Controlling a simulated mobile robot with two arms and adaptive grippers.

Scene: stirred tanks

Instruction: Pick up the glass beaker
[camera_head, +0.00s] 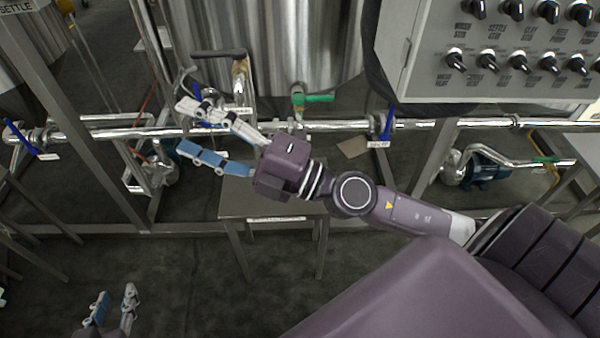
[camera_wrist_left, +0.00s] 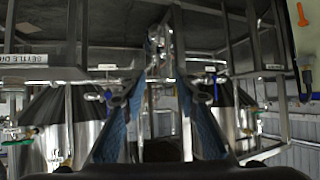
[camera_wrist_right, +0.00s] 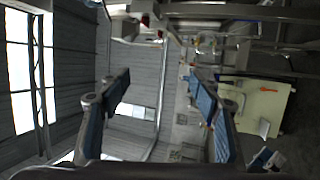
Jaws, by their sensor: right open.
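I cannot make out the glass beaker in any view. My right gripper (camera_head: 184,128) is open, its fingers pointing left, in front of the pipes and above the left side of a small grey table (camera_head: 270,200). Nothing shows between its fingers, and its open fingers also show in the right wrist view (camera_wrist_right: 158,88). My left gripper (camera_head: 114,298) is low at the bottom left of the head view, fingers apart and empty. The left wrist view shows its two fingers (camera_wrist_left: 160,95) apart, with tanks beyond them. My right gripper and arm hide part of the table top.
A steel tank (camera_head: 290,40) stands at the back. A horizontal pipe with a green-handled valve (camera_head: 305,98) and a blue-handled valve (camera_head: 387,125) runs before it. A control panel (camera_head: 490,50) hangs at the upper right. Frame posts stand left and right. The dark floor (camera_head: 180,280) is clear in front.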

